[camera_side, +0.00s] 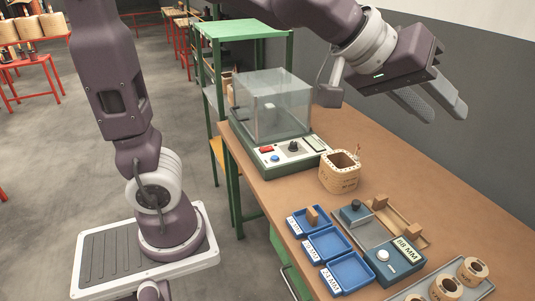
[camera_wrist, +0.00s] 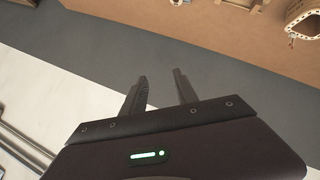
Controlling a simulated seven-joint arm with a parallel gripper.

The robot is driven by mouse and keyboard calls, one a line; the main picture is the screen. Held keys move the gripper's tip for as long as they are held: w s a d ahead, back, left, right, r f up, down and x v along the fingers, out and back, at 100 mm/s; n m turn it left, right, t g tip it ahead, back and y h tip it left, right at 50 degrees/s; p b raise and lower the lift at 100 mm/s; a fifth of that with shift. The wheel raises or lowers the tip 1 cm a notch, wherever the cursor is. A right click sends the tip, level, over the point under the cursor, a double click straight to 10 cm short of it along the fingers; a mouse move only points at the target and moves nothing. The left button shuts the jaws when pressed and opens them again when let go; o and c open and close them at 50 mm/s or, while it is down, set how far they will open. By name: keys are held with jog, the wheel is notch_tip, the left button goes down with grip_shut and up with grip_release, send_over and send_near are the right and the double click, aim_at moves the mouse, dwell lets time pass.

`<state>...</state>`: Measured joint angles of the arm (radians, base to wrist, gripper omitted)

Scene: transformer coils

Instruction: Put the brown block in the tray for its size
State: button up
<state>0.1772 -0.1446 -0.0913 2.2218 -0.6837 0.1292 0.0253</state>
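A small brown block (camera_side: 312,215) stands upright in the upper of three blue trays (camera_side: 326,246). The trays lie in a row on the workbench and carry white size labels, too small to read surely. Beside them is a blue-grey measuring device (camera_side: 378,248) with a display that seems to read 66 or 68 MM. Wooden pieces (camera_side: 379,202) sit at its far side. My gripper (camera_side: 446,114) is high above the bench at the upper right, well away from the block. In the wrist view my gripper (camera_wrist: 160,76) has its fingers apart with nothing between them.
A wooden coil former (camera_side: 341,172) stands behind the trays. A clear-covered tester (camera_side: 272,108) stands farther back. A grey tray (camera_side: 455,290) with several wooden coils is at the near right. The bench (camera_side: 450,175) is bare at the right.

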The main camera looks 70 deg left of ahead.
jog(key=s+a+f+m+g+y, duration=0.1)
jog(key=s+a+f, duration=0.2)
jog(key=s, duration=0.5)
jog(key=s+a+f+m+g+y, duration=0.1)
jog(key=s+a+f+g, duration=0.1)
jog(key=s+a, duration=0.3)
jog(key=s+a+f+m+g+y, duration=0.1)
jog(key=s+a+f+y, duration=0.1)
jog(key=s, duration=0.8)
notch_tip(320, 180, down, 2)
jog(key=shift+s+a+f+m+g, duration=0.2)
jog(key=shift+s+a+m+g, duration=0.15)
jog(key=shift+a, duration=0.55)
